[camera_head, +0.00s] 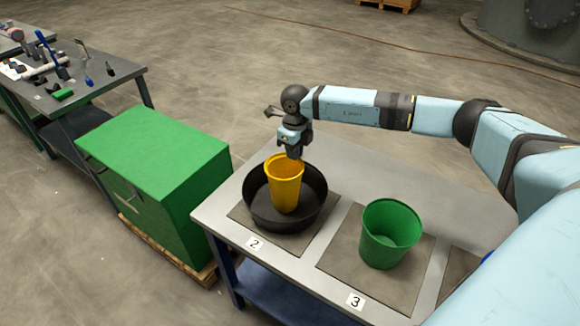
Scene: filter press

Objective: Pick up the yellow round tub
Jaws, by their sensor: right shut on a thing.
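The yellow round tub (284,191) stands upright inside a black round basin (254,213) on the mat marked 2. My right gripper (295,156) reaches in from the right, points down at the tub's far right rim and is shut on it. The gripper's fingertips are small here and partly merge with the rim. My left gripper is not in view.
A green bucket (388,238) stands on the mat marked 3, right of the basin on the grey table (222,222). A green box (150,160) on a pallet stands left of the table. A tool bench (115,82) is at the far left.

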